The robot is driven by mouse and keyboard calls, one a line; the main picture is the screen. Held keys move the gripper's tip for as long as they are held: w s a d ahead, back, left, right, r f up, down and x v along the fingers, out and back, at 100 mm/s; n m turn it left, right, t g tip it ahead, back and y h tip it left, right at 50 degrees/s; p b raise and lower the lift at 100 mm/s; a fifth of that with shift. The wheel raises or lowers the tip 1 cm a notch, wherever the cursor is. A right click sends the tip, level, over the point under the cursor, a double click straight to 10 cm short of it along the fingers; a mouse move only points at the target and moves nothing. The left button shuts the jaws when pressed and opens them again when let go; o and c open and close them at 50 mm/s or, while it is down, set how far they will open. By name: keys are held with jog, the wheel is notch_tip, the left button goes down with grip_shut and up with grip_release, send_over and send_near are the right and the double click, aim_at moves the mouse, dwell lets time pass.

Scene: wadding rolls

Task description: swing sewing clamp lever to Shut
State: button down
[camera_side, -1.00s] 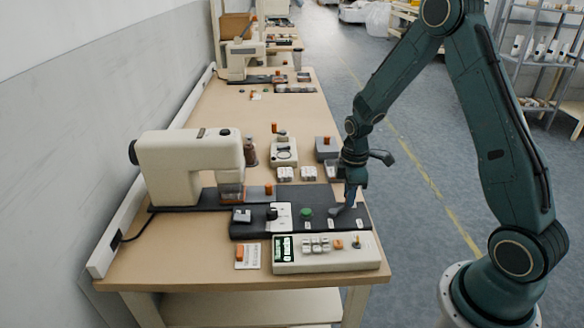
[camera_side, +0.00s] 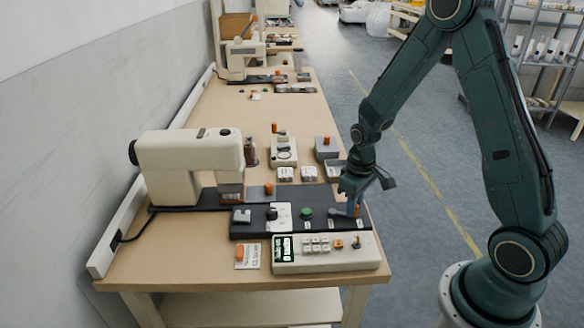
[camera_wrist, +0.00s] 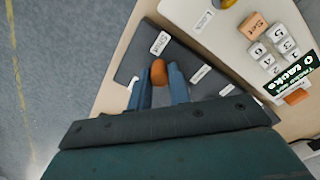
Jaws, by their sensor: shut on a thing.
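The sewing clamp lever's orange knob (camera_wrist: 158,72) sits between the two blue fingertips of my gripper (camera_wrist: 160,84) in the wrist view, and my gripper is shut on it. The Shut label (camera_wrist: 160,42) is just beyond the knob in the wrist view. A second label (camera_wrist: 200,74) lies to the right, too small to read.
A keypad box (camera_side: 300,262) stands in front of the panel. A green button (camera_side: 306,213) and a black knob (camera_side: 271,213) are left of the lever. The sewing machine (camera_side: 190,165) stands further left. The table's right edge is close to my gripper.

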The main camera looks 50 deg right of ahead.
jog(key=shift+s+a+m, duration=0.1)
jog(key=shift+a+m, duration=0.2)
jog(key=shift+m, duration=0.4)
jog(key=shift+s+a+m, duration=0.1)
jog(key=shift+a+m, duration=0.15)
jog(key=shift+m, duration=0.45)
jog(key=c, duration=1.3)
grip_release()
jog(key=shift+r, duration=0.1)
notch_tip(320, 180, up, 14)
